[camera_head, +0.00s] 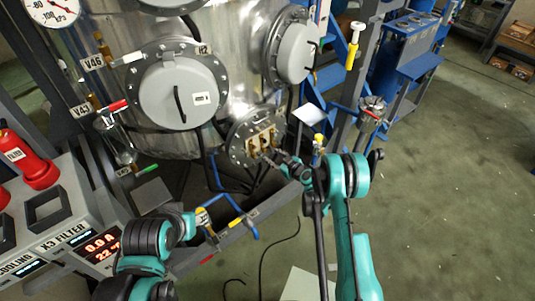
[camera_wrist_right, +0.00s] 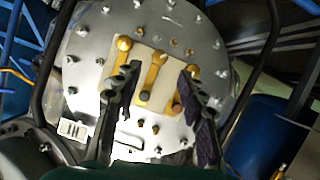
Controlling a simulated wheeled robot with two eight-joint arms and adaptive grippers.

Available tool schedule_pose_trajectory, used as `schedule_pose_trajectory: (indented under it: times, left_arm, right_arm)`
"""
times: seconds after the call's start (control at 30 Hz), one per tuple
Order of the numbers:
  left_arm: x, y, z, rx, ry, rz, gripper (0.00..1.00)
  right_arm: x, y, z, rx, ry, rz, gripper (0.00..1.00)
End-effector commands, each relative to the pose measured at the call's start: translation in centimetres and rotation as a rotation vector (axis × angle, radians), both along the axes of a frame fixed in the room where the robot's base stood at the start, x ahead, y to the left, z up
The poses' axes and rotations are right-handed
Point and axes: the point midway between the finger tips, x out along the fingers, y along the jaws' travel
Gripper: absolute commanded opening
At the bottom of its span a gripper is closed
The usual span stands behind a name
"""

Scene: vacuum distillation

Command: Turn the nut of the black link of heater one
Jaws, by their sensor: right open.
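Heater one appears to be the round grey bolted flange (camera_head: 239,150) low on the metal vessel; it fills the middle of the right wrist view (camera_wrist_right: 88,50). A pale terminal plate on it carries brass strips (camera_wrist_right: 152,76) with several brass nuts (camera_wrist_right: 124,43). I cannot make out which part is the black link or its nut. My right gripper (camera_wrist_right: 160,74) is open in front of the plate, its dark fingers either side of the middle strip. Contact cannot be told. In the head view the right gripper (camera_head: 277,158) is small at the flange.
A larger round cover (camera_head: 180,92) labelled H2 and another cover (camera_head: 295,54) sit above the flange. A control box (camera_head: 62,225) stands at left. Open floor (camera_head: 450,190) spreads to the right.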

Motion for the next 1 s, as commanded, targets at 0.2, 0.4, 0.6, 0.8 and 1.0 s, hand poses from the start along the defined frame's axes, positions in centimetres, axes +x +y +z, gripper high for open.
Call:
schedule_pose_trajectory:
  times: [0.2, 0.4, 0.6, 0.8, 1.0]
  left_arm:
    - [0.0, 0.0, -1.6, 0.000, 0.000, 0.000, 0.40]
    - [0.0, 0.0, -2.1, 0.000, 0.000, 0.000, 0.40]
    - [0.0, 0.0, -2.0, 0.000, 0.000, 0.000, 0.40]
    - [0.0, 0.0, -2.0, 0.000, 0.000, 0.000, 0.40]
    - [0.0, 0.0, -2.0, 0.000, 0.000, 0.000, 0.40]
  right_arm:
    - [3.0, 1.9, -1.7, -0.001, 0.000, 0.001, 0.40]
    - [4.4, 2.7, -2.2, 0.000, 0.001, -0.001, 0.40]
    - [4.6, 2.8, -2.1, 0.000, 0.001, -0.001, 0.40]
    - [4.6, 2.8, -2.1, 0.000, 0.001, -0.001, 0.11]
    - [4.6, 2.8, -2.1, 0.000, 0.001, -0.001, 0.00]
